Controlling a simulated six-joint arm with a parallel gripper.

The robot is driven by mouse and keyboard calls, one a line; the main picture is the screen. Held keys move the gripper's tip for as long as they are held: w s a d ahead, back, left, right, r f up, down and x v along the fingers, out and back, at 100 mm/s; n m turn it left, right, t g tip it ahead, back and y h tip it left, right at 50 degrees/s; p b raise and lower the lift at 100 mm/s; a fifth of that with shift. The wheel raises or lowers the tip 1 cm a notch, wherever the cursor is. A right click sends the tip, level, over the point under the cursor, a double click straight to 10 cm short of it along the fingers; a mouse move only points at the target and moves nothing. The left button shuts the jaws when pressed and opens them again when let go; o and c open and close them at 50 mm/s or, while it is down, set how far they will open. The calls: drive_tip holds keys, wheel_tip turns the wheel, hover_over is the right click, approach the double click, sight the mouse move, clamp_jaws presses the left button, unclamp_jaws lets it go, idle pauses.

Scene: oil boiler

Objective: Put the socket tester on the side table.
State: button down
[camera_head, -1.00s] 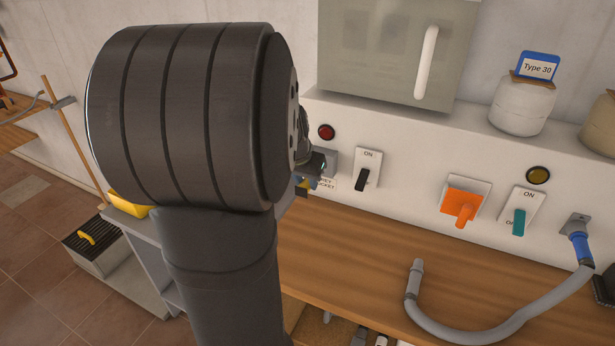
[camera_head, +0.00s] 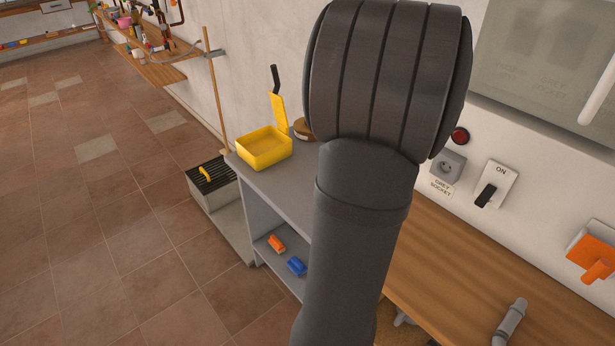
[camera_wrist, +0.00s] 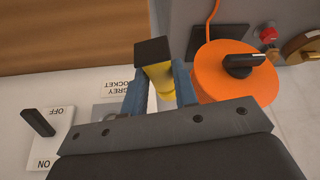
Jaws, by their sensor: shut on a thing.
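In the wrist view my gripper (camera_wrist: 160,82) is shut on the socket tester (camera_wrist: 160,76), a yellow body with a black end (camera_wrist: 152,48). The tester lies between the two blue fingers. In the head view my own dark arm hides the gripper and the tester. The side table (camera_head: 288,190) is the grey unit left of my arm, with a flat top and a lower shelf; my arm covers its right part. The grey socket (camera_head: 447,167) on the white wall panel shows no plug in it.
A yellow open box (camera_head: 264,148) stands on the table's left end, with an upright yellow piece (camera_head: 279,112) behind it. Orange (camera_head: 276,243) and blue (camera_head: 296,266) items lie on the lower shelf. In the wrist view, an orange disc (camera_wrist: 232,82) appears close beside the right finger.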

drive_tip(key=w+a+f+n+y, duration=0.1)
drive_tip(key=w+a+f+n, duration=0.3)
drive_tip(key=a, duration=0.4)
drive_tip(key=w+a+f+n+y, duration=0.1)
drive_tip(key=w+a+f+n, duration=0.15)
drive_tip(key=w+a, duration=0.4)
hover_over(294, 188)
drive_tip(key=s, duration=0.2)
drive_tip(key=shift+t, duration=0.3)
wheel_tip(294, 188, down, 8)
drive_tip(key=shift+w+r, duration=0.1)
drive_tip(key=shift+f, duration=2.05)
drive_tip(key=shift+f, duration=0.1)
drive_tip(key=c, duration=1.1)
unclamp_jaws()
drive_tip(key=shift+c, duration=0.2)
drive_tip(key=v, duration=1.2)
drive_tip(key=shift+d, duration=0.1)
